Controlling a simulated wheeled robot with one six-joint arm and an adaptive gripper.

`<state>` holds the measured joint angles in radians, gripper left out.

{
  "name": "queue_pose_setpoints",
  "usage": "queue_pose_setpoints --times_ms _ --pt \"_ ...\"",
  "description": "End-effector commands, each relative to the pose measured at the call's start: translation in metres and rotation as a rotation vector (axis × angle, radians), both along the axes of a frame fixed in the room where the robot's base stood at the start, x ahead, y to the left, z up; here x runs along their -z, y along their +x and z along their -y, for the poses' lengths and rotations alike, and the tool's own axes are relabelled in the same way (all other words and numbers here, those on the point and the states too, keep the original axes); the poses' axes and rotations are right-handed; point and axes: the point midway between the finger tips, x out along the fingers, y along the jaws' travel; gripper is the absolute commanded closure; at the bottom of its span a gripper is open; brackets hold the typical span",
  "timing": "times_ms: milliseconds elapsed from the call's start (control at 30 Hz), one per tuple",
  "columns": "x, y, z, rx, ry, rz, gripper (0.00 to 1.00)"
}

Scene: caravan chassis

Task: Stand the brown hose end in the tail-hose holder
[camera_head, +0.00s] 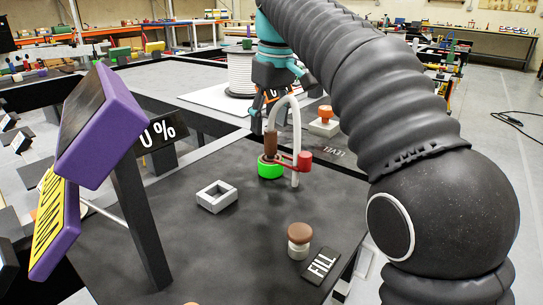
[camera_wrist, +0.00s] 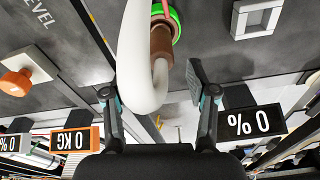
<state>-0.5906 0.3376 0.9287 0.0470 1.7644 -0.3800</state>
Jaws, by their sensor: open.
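The brown hose end (camera_head: 270,142) points down at the end of a white hose (camera_head: 296,130) that arches up and over to the right. A bright green round piece (camera_head: 270,170) with a brown top is directly under it; I cannot tell whether they touch. In the wrist view the brown end (camera_wrist: 161,42) also lines up with the green ring (camera_wrist: 177,24). My gripper (camera_head: 262,112) is open above the hose; the white hose (camera_wrist: 140,60) passes between its spread fingers (camera_wrist: 152,92). A pale square open frame (camera_head: 216,197) stands left of the green piece; I cannot tell which is the tail-hose holder.
A red fitting (camera_head: 303,160) stands beside the hose. A purple panel (camera_head: 98,125) and 0 % sign (camera_head: 159,133) rise at left. An orange knob (camera_head: 324,115) is behind. The dark top is clear at centre front.

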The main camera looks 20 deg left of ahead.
Motion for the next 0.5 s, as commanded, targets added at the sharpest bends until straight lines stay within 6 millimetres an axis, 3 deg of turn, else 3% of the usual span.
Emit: queue_pose_setpoints --times_ms 233,500 --pt "0.017 -0.001 0.0 0.0 0.0 0.0 0.42" --pt "0.053 -0.003 0.001 0.0 0.0 0.0 0.42"
